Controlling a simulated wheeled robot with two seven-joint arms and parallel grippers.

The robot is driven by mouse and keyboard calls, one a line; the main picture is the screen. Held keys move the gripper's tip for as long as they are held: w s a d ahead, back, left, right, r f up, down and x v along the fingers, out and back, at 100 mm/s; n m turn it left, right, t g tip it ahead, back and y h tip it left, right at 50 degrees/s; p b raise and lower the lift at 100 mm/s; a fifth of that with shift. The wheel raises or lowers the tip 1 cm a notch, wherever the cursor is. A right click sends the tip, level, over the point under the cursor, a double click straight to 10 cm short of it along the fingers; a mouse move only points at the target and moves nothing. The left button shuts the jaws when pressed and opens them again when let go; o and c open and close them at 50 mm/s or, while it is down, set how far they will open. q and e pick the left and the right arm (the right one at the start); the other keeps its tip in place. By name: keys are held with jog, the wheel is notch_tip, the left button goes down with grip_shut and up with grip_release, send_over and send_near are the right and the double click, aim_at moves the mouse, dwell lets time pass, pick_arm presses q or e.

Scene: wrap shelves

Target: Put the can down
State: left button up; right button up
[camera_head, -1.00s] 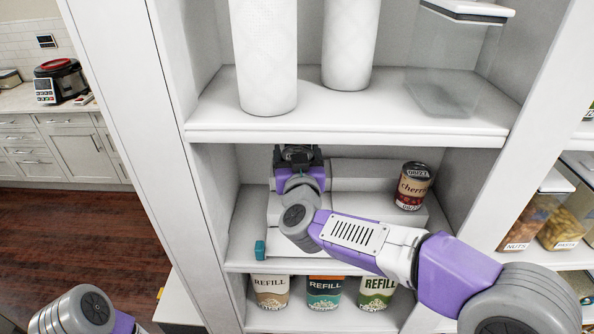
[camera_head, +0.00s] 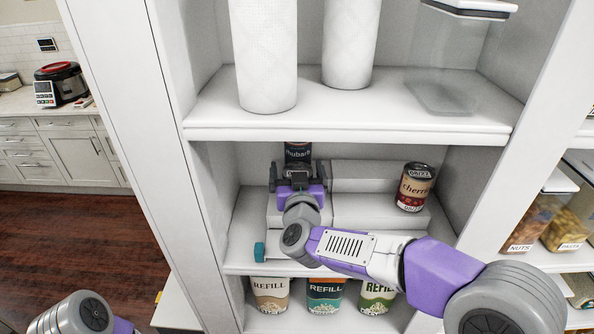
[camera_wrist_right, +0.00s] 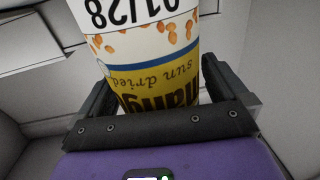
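My right gripper (camera_head: 297,172) reaches into the middle shelf bay at the left. In the right wrist view its two dark fingers stand close against both sides of a can (camera_wrist_right: 152,62), deep between them. This can's label is white and yellow with "sun dried mango" in upside-down print. In the head view a dark can top marked "rhubarb" (camera_head: 298,151) shows upright just behind the gripper. I cannot tell if both views show the same can, or whether its base touches the shelf. My left gripper is out of view.
A cherries can (camera_head: 413,187) stands to the right on a stepped white riser (camera_head: 372,209). White rolls (camera_head: 265,60) and a clear container (camera_head: 447,92) stand on the shelf above. Several REFILL tubs (camera_head: 325,295) stand below. The upper shelf edge (camera_head: 345,132) lies close over the gripper.

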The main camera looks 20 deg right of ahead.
jog(key=shift+r, duration=0.15)
jog(key=shift+s+r, duration=0.1)
jog(key=shift+s, duration=0.1)
jog(key=s+a, duration=0.2)
jog(key=s, duration=0.9)
jog(key=shift+s, duration=0.2)
